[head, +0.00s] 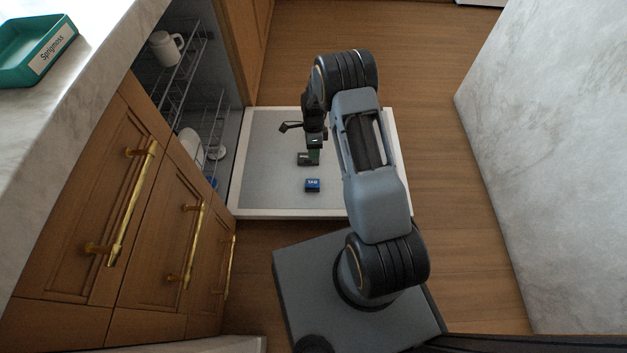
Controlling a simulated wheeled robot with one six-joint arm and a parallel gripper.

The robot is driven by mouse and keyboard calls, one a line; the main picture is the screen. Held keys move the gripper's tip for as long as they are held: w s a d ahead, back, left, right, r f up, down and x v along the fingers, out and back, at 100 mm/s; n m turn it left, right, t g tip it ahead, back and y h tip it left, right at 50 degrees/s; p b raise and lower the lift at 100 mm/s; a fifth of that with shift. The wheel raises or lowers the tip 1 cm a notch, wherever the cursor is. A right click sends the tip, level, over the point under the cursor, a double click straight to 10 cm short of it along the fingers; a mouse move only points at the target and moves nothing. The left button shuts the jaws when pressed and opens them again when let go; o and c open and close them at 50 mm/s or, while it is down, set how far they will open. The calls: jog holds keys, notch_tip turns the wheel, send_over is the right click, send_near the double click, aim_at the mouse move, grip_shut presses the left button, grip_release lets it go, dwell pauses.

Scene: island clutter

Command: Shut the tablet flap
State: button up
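The tablet compartment seems to be the small dark green piece (303,159) on the inner face of the lowered dishwasher door (262,165). It is too small to tell how its flap stands. A small blue block with white lettering (312,185) lies on the door just nearer to me. My gripper (314,155) reaches down over the door, right at the dark green piece, and partly hides it. I cannot tell whether it touches, or whether its fingers are apart.
The dishwasher's wire racks (185,75) hold a white mug (165,47) and other dishes. Cabinets with brass handles (187,245) stand at left, under a marble counter with a green tray (36,48). Wooden floor is free right of the door, up to a marble island (560,150).

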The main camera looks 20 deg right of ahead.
aim_at(314, 184)
jog(key=shift+m, duration=0.5)
jog(key=b+x, duration=0.5)
jog(key=x, duration=1.1)
jog(key=shift+d, duration=0.1)
jog(key=shift+c, duration=0.4)
grip_shut()
